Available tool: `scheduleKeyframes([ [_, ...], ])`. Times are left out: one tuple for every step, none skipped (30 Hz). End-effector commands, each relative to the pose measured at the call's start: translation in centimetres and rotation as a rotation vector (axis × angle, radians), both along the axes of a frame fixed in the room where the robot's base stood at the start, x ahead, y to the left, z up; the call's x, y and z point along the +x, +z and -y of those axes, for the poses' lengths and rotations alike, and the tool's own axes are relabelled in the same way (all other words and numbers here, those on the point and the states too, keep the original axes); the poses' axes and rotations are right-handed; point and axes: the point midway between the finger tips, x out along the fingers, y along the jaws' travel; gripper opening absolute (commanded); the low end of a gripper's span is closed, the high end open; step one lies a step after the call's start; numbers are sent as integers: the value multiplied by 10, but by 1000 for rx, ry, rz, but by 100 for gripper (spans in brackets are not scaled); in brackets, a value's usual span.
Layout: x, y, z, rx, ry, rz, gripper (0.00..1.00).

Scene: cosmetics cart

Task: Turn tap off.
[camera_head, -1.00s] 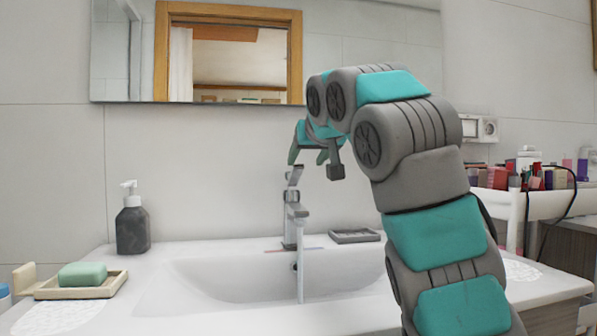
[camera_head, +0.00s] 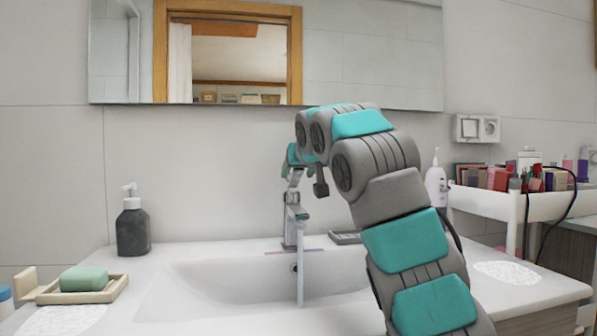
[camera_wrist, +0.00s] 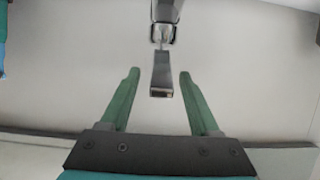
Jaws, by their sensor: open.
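The chrome tap (camera_head: 290,222) stands at the back of the white sink, with a stream of water (camera_head: 300,272) falling from its spout. Its lever (camera_head: 294,179) is tilted up. My gripper (camera_head: 290,172) is at the lever's height, by the upper part of the tap, and partly hidden by my arm. In the wrist view my gripper (camera_wrist: 158,72) is open, with green fingers on either side of the lever's end (camera_wrist: 161,78). Gaps show between the lever and both fingers.
A dark soap dispenser (camera_head: 132,224) and a green soap bar (camera_head: 84,278) on a dish are at the left. A white cart (camera_head: 490,204) with cosmetics is at the right. A mirror (camera_head: 370,55) hangs behind.

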Motion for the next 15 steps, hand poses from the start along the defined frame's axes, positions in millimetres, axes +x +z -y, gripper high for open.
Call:
scheduleKeyframes([
  [0,0,0,0,0,0,62],
  [0,0,0,0,0,0,61],
  [0,0,0,0,0,0,57],
  [0,0,0,0,0,0,54],
  [0,0,0,0,0,0,50],
  [0,0,0,0,0,0,46],
  [0,0,0,0,0,0,42],
  [0,0,0,0,0,0,39],
  [0,0,0,0,0,0,34],
  [0,0,0,0,0,0,31],
  [0,0,0,0,0,0,28],
  [0,0,0,0,0,0,23],
  [0,0,0,0,0,0,20],
  [0,0,0,0,0,0,16],
  [0,0,0,0,0,0,12],
])
